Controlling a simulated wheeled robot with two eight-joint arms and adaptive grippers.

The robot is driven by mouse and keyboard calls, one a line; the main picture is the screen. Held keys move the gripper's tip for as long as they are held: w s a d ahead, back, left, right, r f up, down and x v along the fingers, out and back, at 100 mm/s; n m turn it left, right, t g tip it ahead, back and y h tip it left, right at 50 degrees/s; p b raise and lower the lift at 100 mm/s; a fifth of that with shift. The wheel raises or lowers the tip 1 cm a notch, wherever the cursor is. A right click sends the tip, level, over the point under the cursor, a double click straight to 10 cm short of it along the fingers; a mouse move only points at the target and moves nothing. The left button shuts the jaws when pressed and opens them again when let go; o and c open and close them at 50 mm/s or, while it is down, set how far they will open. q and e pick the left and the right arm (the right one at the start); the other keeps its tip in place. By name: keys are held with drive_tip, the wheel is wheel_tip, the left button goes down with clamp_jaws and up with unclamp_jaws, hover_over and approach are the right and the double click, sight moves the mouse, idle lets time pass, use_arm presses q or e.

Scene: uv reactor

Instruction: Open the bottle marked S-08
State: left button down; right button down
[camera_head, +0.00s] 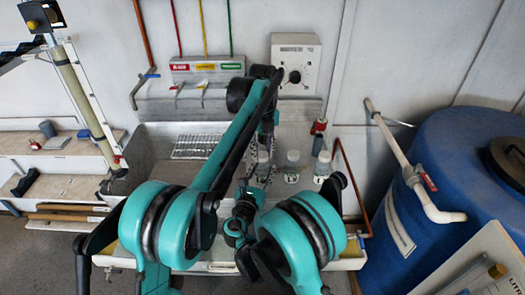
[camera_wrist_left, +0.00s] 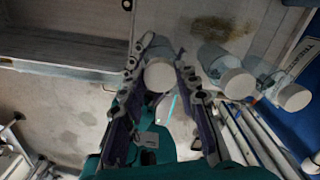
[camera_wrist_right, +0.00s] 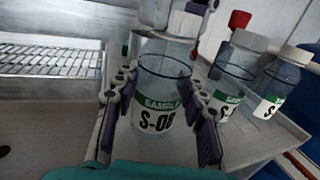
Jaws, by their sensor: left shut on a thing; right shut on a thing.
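The clear bottle marked S-08 (camera_wrist_right: 160,92), with a green and white label, stands upright in the right wrist view. My right gripper (camera_wrist_right: 160,128) is shut on its body, one finger on each side. A white cap (camera_wrist_left: 160,75) sits between the fingers of my left gripper (camera_wrist_left: 162,72), which is shut on it above the bottle. In the head view my arms partly hide the bottle (camera_head: 263,170).
Two more white-capped bottles (camera_head: 292,168) (camera_head: 322,168) stand to the right of S-08, close to my right gripper. A red-topped item (camera_head: 320,126) is behind them. A wire rack (camera_head: 195,146) lies to the left. A large blue barrel (camera_head: 460,165) stands at the right.

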use_arm(q)
drive_tip(key=n, duration=2)
drive_tip(key=shift+n, duration=0.3)
drive_tip(key=n, duration=0.7)
drive_tip(key=shift+r, duration=0.1)
drive_tip(key=n, duration=2.1)
drive_tip(key=shift+n, duration=0.3)
drive_tip(key=n, duration=0.4)
drive_tip(key=shift+n, duration=0.4)
